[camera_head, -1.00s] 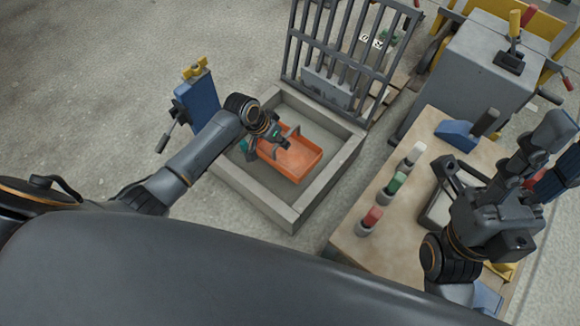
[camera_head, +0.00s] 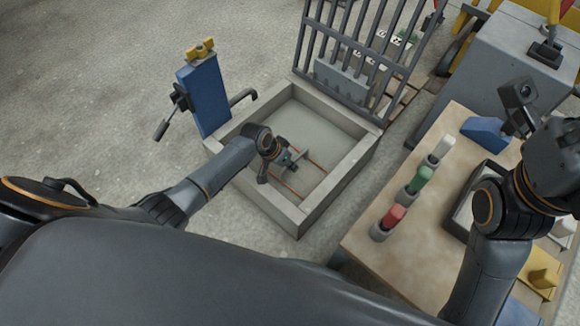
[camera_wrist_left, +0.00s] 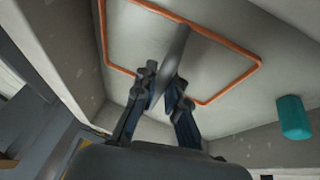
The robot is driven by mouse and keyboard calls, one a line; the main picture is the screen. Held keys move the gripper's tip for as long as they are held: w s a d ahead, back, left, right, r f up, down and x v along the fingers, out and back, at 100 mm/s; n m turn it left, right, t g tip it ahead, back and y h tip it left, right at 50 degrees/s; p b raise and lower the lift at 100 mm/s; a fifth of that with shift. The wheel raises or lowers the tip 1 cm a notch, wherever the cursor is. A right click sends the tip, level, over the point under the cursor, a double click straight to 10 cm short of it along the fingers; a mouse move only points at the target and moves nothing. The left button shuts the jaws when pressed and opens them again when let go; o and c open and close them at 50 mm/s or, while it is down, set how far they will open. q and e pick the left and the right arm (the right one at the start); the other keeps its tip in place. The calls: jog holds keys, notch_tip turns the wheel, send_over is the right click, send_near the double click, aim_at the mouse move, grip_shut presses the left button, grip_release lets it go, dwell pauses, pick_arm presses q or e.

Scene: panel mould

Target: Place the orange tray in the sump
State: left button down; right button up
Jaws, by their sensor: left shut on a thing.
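The orange tray (camera_head: 316,163) is inside the concrete sump (camera_head: 343,180). In the head view only thin orange rim lines show, with grey inside them. The left wrist view shows its orange rim (camera_wrist_left: 222,42) as a rounded rectangle, level with or just in the grey surface, so the tray's walls and floor are hidden. A grey handle (camera_wrist_left: 176,50) crosses the tray. My left gripper (camera_head: 266,178) is down in the sump, its fingers (camera_wrist_left: 163,88) shut on the handle. My right gripper (camera_head: 517,108) is over the workbench; its fingers are unclear.
A barred grate (camera_head: 350,45) stands upright at the sump's back edge. A blue post (camera_head: 205,95) with a yellow top stands at its left. The workbench (camera_head: 400,260) at right holds red, green and white-topped cylinders. A teal cylinder (camera_wrist_left: 293,118) shows near the sump wall.

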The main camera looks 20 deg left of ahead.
pick_arm(q)
jog(key=shift+w+r, duration=0.1)
jog(key=shift+f, duration=0.2)
jog(key=c, duration=1.4)
grip_release()
